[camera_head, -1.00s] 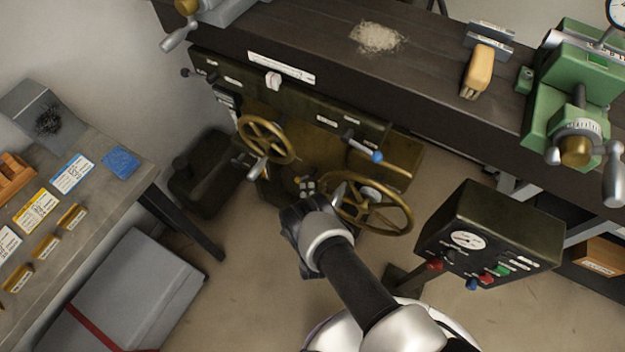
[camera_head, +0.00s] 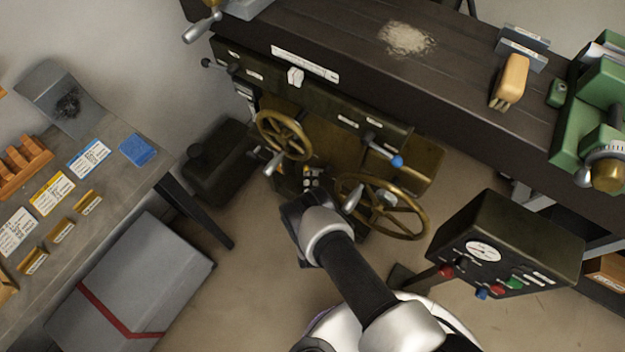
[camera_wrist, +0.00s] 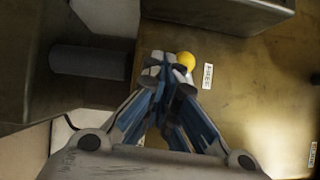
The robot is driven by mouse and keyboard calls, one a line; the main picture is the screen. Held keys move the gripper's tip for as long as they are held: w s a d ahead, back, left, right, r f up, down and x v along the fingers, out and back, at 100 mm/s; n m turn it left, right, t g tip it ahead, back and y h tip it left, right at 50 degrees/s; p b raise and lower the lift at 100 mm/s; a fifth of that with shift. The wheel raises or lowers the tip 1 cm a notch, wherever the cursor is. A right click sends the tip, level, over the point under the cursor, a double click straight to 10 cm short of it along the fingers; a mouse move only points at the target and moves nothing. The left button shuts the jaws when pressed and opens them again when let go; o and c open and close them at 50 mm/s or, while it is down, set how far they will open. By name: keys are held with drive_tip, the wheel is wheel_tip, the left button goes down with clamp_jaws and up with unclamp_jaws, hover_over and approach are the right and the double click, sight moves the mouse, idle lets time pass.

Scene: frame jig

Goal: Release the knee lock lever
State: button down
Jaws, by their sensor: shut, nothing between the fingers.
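The knee lock lever shows in the wrist view as a yellow ball knob (camera_wrist: 186,61) just beyond my fingertips. The rest of the lever is hidden behind my fingers. My gripper (camera_wrist: 168,72) is shut and empty, its tips right beside the knob; I cannot tell whether they touch it. A small white label (camera_wrist: 207,76) sits right of the knob on the brass-coloured face, and another label (camera_wrist: 312,155) is at the lower right edge. In the head view my gripper (camera_head: 311,178) is low at the machine's front, between two handwheels; the lever is barely visible there.
A small brass handwheel (camera_head: 284,135) is up-left of my gripper and a larger one (camera_head: 425,217) is to its right. A blue-knobbed lever (camera_head: 397,161) sticks out above. A control box (camera_head: 510,235) stands at right, a side table (camera_head: 125,187) at left.

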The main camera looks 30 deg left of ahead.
drive_tip(key=shift+a+r, duration=0.1)
drive_tip(key=shift+r, duration=0.05)
idle(0.3)
idle(0.4)
drive_tip(key=v, duration=1.2)
drive_tip(key=shift+f, duration=0.2)
